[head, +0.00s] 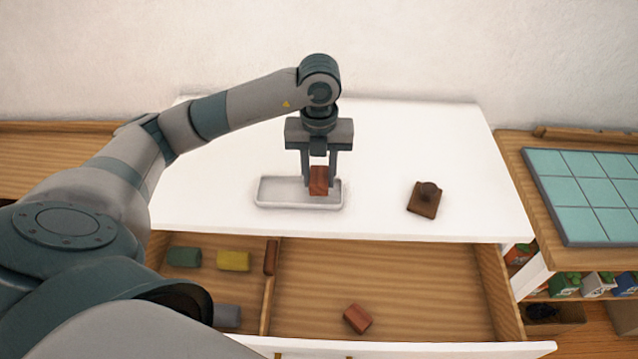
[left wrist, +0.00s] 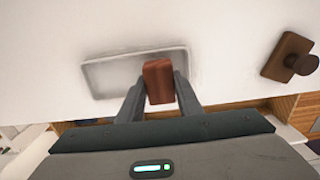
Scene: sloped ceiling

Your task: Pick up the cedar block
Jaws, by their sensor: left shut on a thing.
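A reddish-brown wooden block (head: 318,181), which I take to be the cedar block, is between the fingers of my left gripper (head: 319,178). The gripper is shut on it and points down. In the left wrist view the block (left wrist: 158,82) sits upright between the two fingertips (left wrist: 159,88). It is over the right part of a shallow white tray (head: 270,193) on the white top; I cannot tell whether it touches the tray. A similar reddish block (head: 357,318) lies in the open drawer below. My right gripper is not in view.
A dark brown block with a round knob (head: 424,200) stands on the white top, right of the tray. The open drawer (head: 400,275) holds a green piece (head: 184,257), a yellow piece (head: 233,261) and a grey piece (head: 227,316) left of its divider. A teal tiled board (head: 590,190) lies at right.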

